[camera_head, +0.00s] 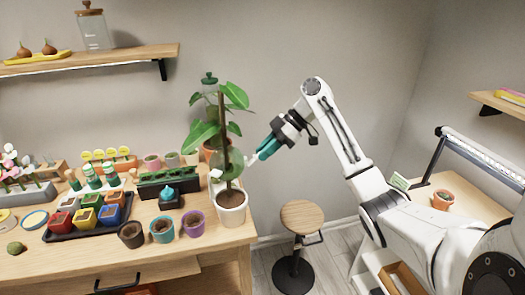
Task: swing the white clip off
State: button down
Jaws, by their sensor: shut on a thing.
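A leafy plant (235,95) with a brown stake (222,130) stands in a white pot (231,208) at the right end of the wooden table. My gripper (257,157), with teal fingers, reaches in from the right beside the plant's lower leaves. It is shut on a small white piece (250,162), which looks like the white clip. This piece lies just right of the stem. Another small white shape (216,174) shows left of the stem, above the pot. Whether the two are joined behind the leaf is hidden.
Purple (194,223), teal (163,229) and dark pots stand left of the white pot. A dark tray (92,233) holds several coloured pots. A stool (302,217) stands right of the table. Air around my gripper's right side is clear.

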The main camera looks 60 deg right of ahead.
jog(key=shift+s+d+f+t, duration=0.1)
jog(key=shift+s+f+t, duration=0.1)
jog(key=shift+t, duration=0.1)
jog(key=shift+y, duration=0.3)
jog(key=c, duration=1.1)
grip_release()
jog(key=b+v, duration=0.2)
jog(key=v, duration=0.8)
jog(key=shift+s+d+r, duration=0.2)
jog(key=shift+s+d, duration=0.05)
